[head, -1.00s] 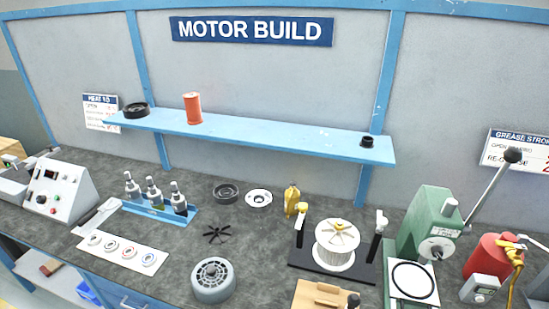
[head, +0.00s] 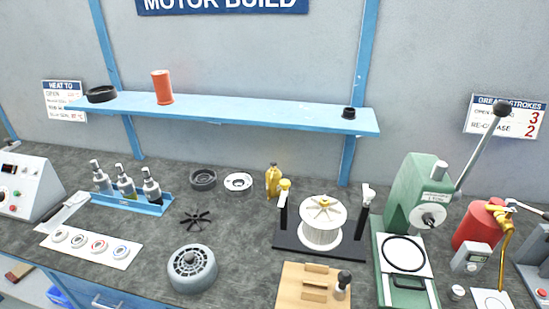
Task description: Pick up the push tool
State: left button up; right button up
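I cannot tell for certain which thing is the push tool. A small tool with a dark round knob and a pale lower part (head: 342,284) stands upright at the right side of a light wooden block (head: 290,291), at the bottom of the head view. The block has slots in its top and its near edge is cut off by the picture. Neither of my grippers shows in the head view.
A spool on a dark stand (head: 290,243) is behind the block. A green press with a long lever (head: 418,190) stands to the right. A grey motor housing (head: 191,268) is to the left. A blue shelf (head: 230,110) runs above the bench.

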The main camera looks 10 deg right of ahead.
aim_at(344, 277)
jog(key=z, duration=1.1)
